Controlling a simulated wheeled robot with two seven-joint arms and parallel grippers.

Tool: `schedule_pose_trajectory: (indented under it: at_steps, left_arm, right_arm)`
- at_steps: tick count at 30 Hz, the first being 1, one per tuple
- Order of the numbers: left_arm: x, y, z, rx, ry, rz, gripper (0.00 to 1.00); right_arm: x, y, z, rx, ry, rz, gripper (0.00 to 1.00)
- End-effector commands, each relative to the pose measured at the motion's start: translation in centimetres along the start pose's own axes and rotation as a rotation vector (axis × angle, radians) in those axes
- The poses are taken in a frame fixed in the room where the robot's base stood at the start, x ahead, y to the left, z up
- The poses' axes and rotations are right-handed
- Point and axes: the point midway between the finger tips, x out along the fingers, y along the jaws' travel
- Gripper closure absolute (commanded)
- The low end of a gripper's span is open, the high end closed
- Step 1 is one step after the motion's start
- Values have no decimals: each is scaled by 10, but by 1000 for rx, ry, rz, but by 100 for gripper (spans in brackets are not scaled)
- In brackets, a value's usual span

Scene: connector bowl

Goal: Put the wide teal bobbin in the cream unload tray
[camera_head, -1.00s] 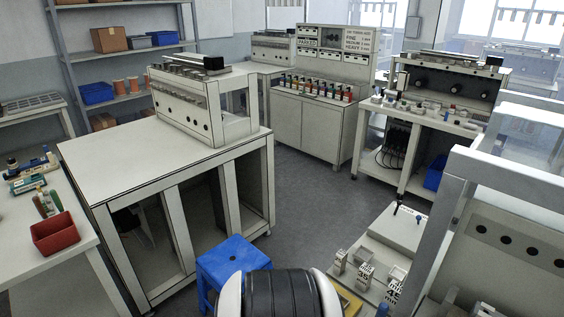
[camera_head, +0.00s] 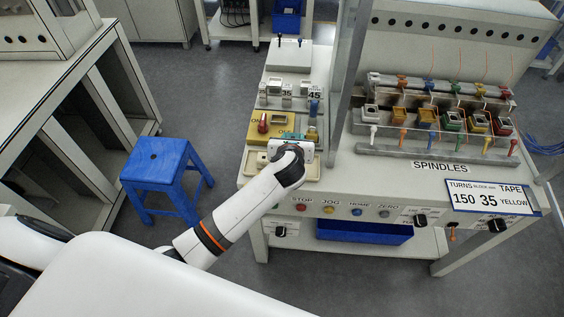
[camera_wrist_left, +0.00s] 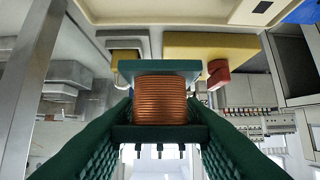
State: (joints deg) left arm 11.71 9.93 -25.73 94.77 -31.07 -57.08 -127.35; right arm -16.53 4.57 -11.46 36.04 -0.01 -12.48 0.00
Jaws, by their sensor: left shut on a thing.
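The wide teal bobbin, with copper winding between teal end plates, shows in the left wrist view (camera_wrist_left: 160,97). My left gripper (camera_wrist_left: 160,112) is shut on it, with a dark green finger on each side. In the head view my left gripper (camera_head: 311,138) is above the front left of the spindle bench, and its white wrist hides most of the bobbin. The cream unload tray (camera_head: 250,161) lies at the bench's front left corner, beneath and beside the wrist, partly covered by it. A cream surface also crosses the top of the left wrist view. My right gripper is not in view.
A yellow block (camera_head: 262,124) with a red knob stands just behind the tray. Weights marked 35 and 45 stand farther back. The spindle rack (camera_head: 430,155) and a grey upright (camera_head: 345,65) are to the right. A blue stool (camera_head: 160,160) stands on the floor left.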

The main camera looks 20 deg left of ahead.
Motion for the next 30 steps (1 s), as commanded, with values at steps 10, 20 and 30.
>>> schedule_pose_trajectory:
  at_steps: [10,20,30]
  left_arm:
    - [27,0,50,1,-3,-1,86]
    - [45,0,83,1,-4,0,86]
    - [46,0,86,3,-2,1,86]
  right_arm:
    - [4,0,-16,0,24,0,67]
    - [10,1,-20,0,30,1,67]
    - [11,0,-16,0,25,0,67]
